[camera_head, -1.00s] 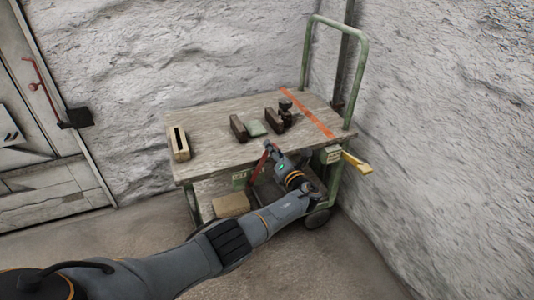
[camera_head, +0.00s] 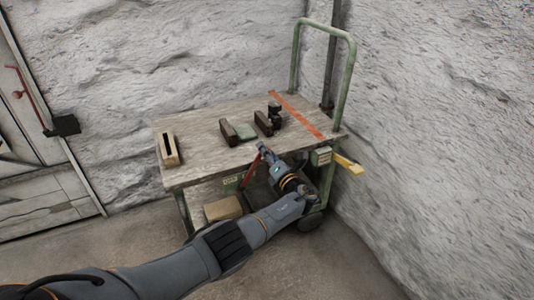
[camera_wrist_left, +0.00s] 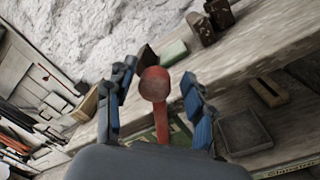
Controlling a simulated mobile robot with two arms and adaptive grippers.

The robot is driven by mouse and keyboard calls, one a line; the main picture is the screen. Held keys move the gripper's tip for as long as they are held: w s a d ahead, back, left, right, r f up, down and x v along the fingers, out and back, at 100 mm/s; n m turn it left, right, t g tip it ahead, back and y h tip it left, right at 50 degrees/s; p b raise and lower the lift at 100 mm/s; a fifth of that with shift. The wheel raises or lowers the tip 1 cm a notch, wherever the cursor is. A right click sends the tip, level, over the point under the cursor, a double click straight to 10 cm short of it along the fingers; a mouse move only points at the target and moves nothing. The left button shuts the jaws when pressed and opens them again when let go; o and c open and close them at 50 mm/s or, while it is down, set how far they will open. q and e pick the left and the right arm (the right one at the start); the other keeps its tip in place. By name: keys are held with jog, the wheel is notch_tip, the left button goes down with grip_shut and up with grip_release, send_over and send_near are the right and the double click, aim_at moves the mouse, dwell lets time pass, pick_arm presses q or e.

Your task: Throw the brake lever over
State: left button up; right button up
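A red lever (camera_head: 252,170) stands tilted at the front edge of the cart (camera_head: 205,122). Its round red knob (camera_wrist_left: 155,84) is large in the left wrist view. My left gripper (camera_head: 263,151) is at the lever's upper end. In the left wrist view its two blue-padded fingers (camera_wrist_left: 155,100) stand apart, one on each side of the knob and shaft, with gaps visible. The gripper is open around the lever; I cannot tell whether either finger touches it. The lever's lower part is hidden by the gripper body in the wrist view. My right gripper is not in view.
On the cart top are a slotted wooden block (camera_head: 169,150), dark blocks (camera_head: 228,133) and a green piece (camera_head: 246,131). A yellow bar (camera_head: 348,164) sticks out at the right. A green handle frame (camera_head: 351,80) rises there. A box (camera_head: 223,208) sits below. Rough walls stand behind.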

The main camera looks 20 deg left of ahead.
pick_arm(q)
jog(key=shift+s, duration=0.1)
jog(key=shift+s+d+f, duration=0.1)
jog(key=shift+s+d, duration=0.15)
jog(key=shift+d, duration=0.05)
jog(key=v, duration=1.1)
